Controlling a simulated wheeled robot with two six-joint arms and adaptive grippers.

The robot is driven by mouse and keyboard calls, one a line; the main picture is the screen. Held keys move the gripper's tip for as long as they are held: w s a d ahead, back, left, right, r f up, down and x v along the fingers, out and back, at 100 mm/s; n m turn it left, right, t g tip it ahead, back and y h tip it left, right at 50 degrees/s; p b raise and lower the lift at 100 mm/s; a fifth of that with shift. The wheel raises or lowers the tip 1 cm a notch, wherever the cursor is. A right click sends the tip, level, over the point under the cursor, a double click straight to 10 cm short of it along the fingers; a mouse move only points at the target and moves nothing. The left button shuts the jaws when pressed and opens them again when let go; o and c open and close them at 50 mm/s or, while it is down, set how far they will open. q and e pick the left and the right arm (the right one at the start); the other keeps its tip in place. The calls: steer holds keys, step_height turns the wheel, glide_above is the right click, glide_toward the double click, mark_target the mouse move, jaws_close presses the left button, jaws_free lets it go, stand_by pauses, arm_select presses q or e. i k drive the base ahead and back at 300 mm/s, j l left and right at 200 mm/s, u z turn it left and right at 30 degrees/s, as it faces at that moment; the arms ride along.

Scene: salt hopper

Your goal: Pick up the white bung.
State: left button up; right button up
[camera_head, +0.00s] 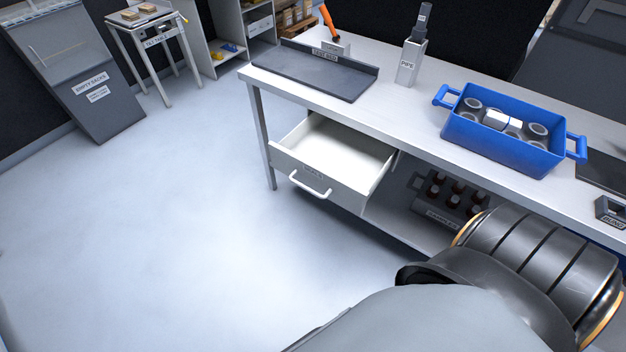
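No thing in view can be told for sure as the white bung. A blue crate (497,151) with two handles stands on the white bench. It holds several grey round pieces (537,129) and a small white piece (496,119) near its middle; I cannot tell whether the white piece is the bung. Neither of my grippers shows. Part of my own body fills the bottom right and hides what lies behind it.
A drawer (318,180) under the bench (409,103) is pulled open and looks empty. A dark tray (316,72), a pipe holder (410,63) and a grey block (611,210) are on the bench. A bottle crate (444,207) is below. The floor at left is clear.

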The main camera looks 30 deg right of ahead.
mark_target(497, 120)
steer(key=z, duration=2.35)
steer(key=i+l, duration=0.1)
steer(key=l, duration=0.15)
steer(key=i+l, duration=0.15)
steer(key=i+l+u, duration=0.15)
steer(key=l, duration=0.2)
steer(key=i+l+u, duration=0.1)
steer(key=l, duration=0.2)
steer(key=i+l+u, duration=0.15)
steer(key=l, duration=0.2)
steer(key=l+u, duration=0.15)
steer(key=l, duration=0.2)
steer(key=i+l, duration=0.05)
